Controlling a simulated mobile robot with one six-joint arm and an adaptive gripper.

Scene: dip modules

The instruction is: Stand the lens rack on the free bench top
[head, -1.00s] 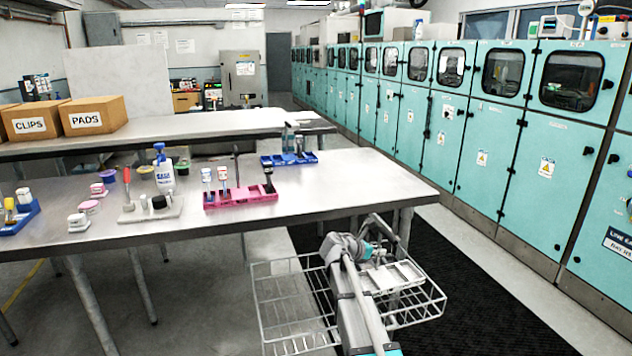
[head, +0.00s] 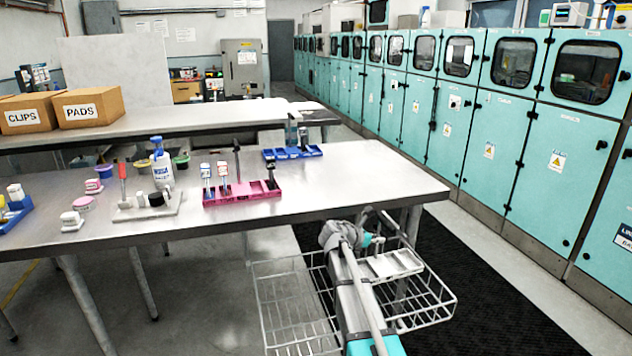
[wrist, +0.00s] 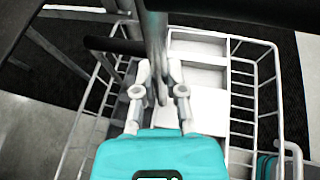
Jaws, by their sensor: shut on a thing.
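The lens rack seems to be the pale compartmented rack (head: 393,264) over the wire basket; it also shows in the wrist view (wrist: 205,108). A grey upright post (wrist: 156,45) stands in front of it in the wrist view. My gripper (wrist: 160,92) is shut on this post, its two fingers on either side. In the head view my arm reaches down to the basket and partly hides the rack. I cannot tell whether the rack touches the basket floor. The near steel bench top (head: 350,175) is bare at its right end.
A pink rack (head: 242,193), a blue rack (head: 292,153), a white bottle (head: 161,165) and small pots stand on the near bench. The wire basket (head: 295,305) is in front of its edge. Boxes (head: 88,107) stand on the rear bench. Teal cabinets (head: 510,150) line the right.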

